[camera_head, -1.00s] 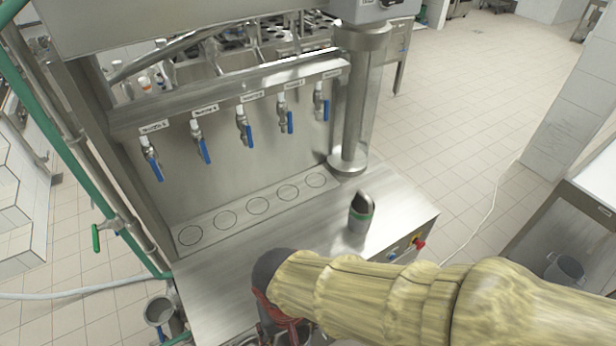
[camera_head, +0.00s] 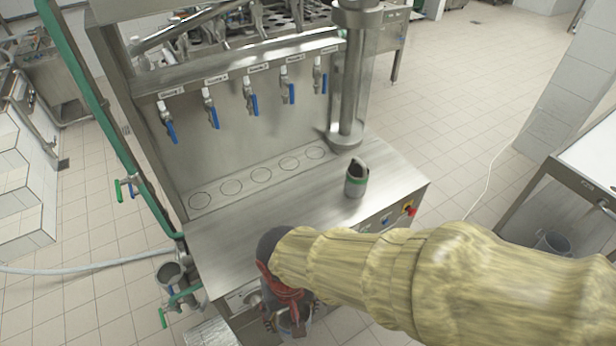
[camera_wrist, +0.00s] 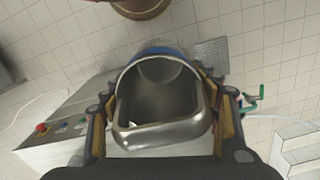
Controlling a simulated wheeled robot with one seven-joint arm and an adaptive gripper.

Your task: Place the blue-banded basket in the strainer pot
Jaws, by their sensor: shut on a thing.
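My gripper (camera_wrist: 163,105) is shut on the blue-banded basket (camera_wrist: 160,128), a metal scoop-shaped vessel with a blue band along its far rim. The fingers clasp its two sides, and its open mouth faces the wrist camera. In the head view my gripper (camera_head: 285,318) is at the bottom, just in front of the counter's front edge, with the basket partly hidden below it. A round metal pot (camera_head: 170,273) by the green-valved pipe, left of the counter, may be the strainer pot.
A green-banded basket (camera_head: 356,182) stands on the steel counter (camera_head: 270,225). Several blue-handled taps hang above marked circles. Red button (camera_head: 411,212) is on the counter's front. A green valve handle (camera_head: 162,318) and a floor grate (camera_head: 208,333) lie at lower left.

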